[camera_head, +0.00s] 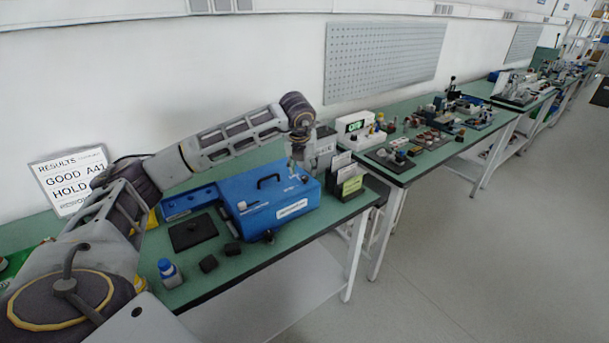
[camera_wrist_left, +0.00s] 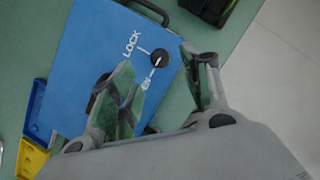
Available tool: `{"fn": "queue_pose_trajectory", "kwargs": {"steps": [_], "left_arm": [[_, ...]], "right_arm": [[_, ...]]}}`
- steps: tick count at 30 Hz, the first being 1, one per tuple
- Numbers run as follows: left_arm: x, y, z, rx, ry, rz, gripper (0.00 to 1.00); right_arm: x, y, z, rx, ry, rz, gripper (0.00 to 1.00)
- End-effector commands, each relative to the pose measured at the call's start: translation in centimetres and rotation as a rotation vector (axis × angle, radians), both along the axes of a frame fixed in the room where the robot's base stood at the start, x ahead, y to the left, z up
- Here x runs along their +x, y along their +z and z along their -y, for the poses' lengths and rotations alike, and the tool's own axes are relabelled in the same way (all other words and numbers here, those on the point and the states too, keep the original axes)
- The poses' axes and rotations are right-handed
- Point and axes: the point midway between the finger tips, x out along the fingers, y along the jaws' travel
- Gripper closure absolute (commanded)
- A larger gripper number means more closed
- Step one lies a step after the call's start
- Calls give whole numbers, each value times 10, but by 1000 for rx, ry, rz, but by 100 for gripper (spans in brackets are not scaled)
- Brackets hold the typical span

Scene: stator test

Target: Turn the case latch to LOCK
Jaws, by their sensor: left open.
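The blue case (camera_head: 265,203) stands on the green bench in the head view, and its top fills much of the left wrist view (camera_wrist_left: 85,60). The latch is a round black knob (camera_wrist_left: 160,58) on the case top. Its white line points toward the partly hidden label ending in "EN"; the LOCK label (camera_wrist_left: 131,43) is up and left of the knob. My left gripper (camera_wrist_left: 157,62) is open, its fingers on either side of the knob in the picture; contact cannot be told. In the head view the left gripper (camera_head: 293,164) is over the case top and hides the knob.
A black handle (camera_head: 268,179) rises from the case top.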

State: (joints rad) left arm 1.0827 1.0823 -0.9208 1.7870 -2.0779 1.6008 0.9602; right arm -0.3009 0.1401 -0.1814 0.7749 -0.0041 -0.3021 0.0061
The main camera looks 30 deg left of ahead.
Motion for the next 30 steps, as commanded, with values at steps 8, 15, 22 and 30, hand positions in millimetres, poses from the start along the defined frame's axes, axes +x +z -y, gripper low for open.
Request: {"fn": "queue_pose_trajectory", "kwargs": {"steps": [8,15,22,30], "left_arm": [[12,-33,-5,0,1,-2,52],[18,-48,-7,-1,0,-1,52],[19,-50,-8,0,0,0,52],[19,-50,-8,0,0,0,70]], "right_arm": [[-5,-1,1,-1,-1,-7,60],[-8,-1,2,-3,-1,-10,60],[-5,-1,4,-4,0,-7,60],[-2,0,4,-4,0,-2,60]]}}
